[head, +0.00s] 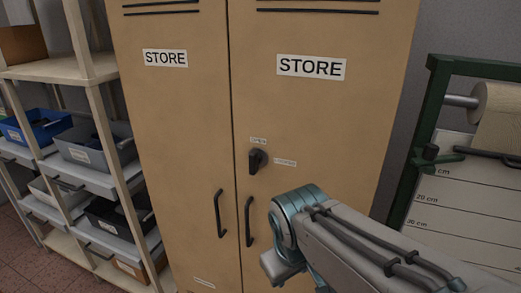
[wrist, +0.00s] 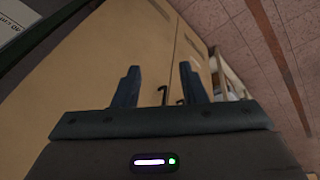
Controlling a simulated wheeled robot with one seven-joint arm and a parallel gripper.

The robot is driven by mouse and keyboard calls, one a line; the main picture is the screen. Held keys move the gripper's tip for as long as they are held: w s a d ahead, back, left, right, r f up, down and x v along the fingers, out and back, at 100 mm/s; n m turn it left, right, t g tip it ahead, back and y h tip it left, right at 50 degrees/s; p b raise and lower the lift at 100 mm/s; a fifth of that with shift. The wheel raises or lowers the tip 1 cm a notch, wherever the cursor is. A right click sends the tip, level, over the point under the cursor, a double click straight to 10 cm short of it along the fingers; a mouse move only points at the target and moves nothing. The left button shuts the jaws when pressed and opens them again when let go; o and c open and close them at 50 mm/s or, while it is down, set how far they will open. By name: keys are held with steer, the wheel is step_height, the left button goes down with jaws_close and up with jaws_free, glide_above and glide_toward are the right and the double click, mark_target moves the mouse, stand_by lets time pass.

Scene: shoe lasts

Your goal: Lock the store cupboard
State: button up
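The tan store cupboard (head: 180,115) has two doors that look shut, each with a STORE label. A black turn knob (head: 257,160) is on the right door, its grip roughly upright. A small label (head: 258,140) sits above it and another (head: 285,162) to its right; their words are too small to read surely. Two black pull handles (head: 220,213) (head: 249,221) flank the door seam lower down. In the wrist view my gripper (wrist: 159,82) is open and empty, apart from the tilted cupboard (wrist: 95,75). My arm hides it in the head view.
A wooden shelf rack (head: 90,70) with blue, grey and black bins stands left of the cupboard. A green-framed stand (head: 436,100) with a paper roll (head: 497,112) stands to the right. The space before the knob is clear.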

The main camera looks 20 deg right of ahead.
steer(key=w+d+n+h+b, duration=0.2)
steer(key=w+n+h+b, duration=0.25)
steer(key=n, duration=0.45)
steer(key=n+t+h+b, duration=0.5)
steer(key=n+t, duration=0.7)
steer(key=n, duration=0.5)
glide_toward(251, 156)
steer(key=p+x, duration=0.1)
steer(key=x, duration=1)
jaws_close()
